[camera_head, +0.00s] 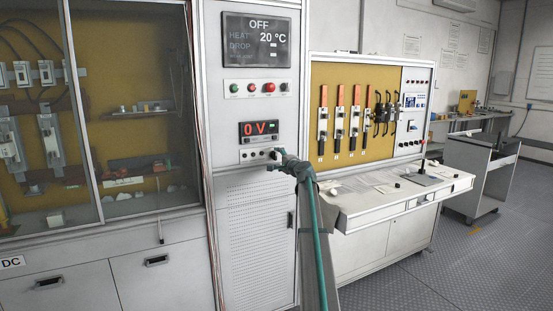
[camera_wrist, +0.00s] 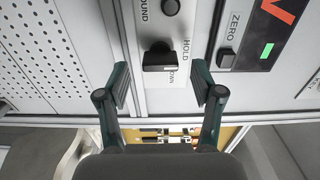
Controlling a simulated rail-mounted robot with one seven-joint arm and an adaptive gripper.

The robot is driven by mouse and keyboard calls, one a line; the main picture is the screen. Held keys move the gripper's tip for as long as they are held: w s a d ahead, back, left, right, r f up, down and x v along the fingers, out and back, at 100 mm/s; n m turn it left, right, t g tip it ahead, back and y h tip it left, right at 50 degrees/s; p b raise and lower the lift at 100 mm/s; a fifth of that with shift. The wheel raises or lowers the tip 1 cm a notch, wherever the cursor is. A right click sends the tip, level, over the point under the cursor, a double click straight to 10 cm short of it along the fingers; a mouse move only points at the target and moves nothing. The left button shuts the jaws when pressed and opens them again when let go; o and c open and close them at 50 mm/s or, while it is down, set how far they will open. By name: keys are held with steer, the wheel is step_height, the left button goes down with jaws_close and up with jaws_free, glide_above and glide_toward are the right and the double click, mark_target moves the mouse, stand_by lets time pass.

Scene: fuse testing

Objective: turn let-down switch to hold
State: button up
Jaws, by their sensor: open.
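The let-down switch is a black knob (camera_wrist: 158,57) with a bar-shaped grip on the white panel. In the wrist view it lies between my gripper's two fingers (camera_wrist: 161,78), near their tips. A HOLD label (camera_wrist: 187,50) is beside it, and a second label next to the knob is partly covered. My gripper is open, with a gap on both sides of the knob and no visible contact. In the head view my gripper (camera_head: 277,155) is at the row of controls under the red 0 V display (camera_head: 259,128) and hides the switch there.
A GROUND knob (camera_wrist: 171,7) and a ZERO button (camera_wrist: 226,57) are close by on the panel. The upper display (camera_head: 257,41) reads OFF and 20 °C above several buttons. A glass cabinet (camera_head: 83,110) stands left; a workbench (camera_head: 400,195) stands right.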

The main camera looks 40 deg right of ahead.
steer(key=s+a, duration=0.1)
steer(key=s, duration=0.8)
steer(key=shift+s+a, duration=0.25)
steer(key=shift+a, duration=0.15)
steer(key=s+a+f+n+g+y+p, duration=0.15)
steer(key=s+a+f+n+g, duration=0.25)
steer(key=a+f, duration=0.8)
steer(key=s+a+f+n+g+y, duration=0.25)
steer(key=s+a+f, duration=0.3)
steer(key=f, duration=1.25)
steer(key=s+a+f+n+g+y+p, duration=0.1)
steer(key=s+a+f+n+g, duration=0.3)
steer(key=a+f, duration=0.8)
steer(key=s+a+f+n+g+p, duration=0.2)
steer(key=s+a+f+n+g, duration=0.15)
steer(key=s+a+f, duration=0.75)
steer(key=s+a+f+n+g+p, duration=0.2)
steer(key=s+a+f+g, duration=0.35)
steer(key=s+f, duration=0.65)
steer(key=s+a+n+g+p, duration=0.1)
steer(key=s+a, duration=0.4)
steer(key=s, duration=0.7)
steer(key=s+a+n+g+h+p, duration=0.1)
steer(key=s+a+n+g+p, duration=0.1)
steer(key=s, duration=1.1)
steer(key=a+n+g, duration=0.1)
steer(key=a+g, duration=0.1)
steer(key=a, duration=0.1)
steer(key=shift+s+h+p, duration=0.3)
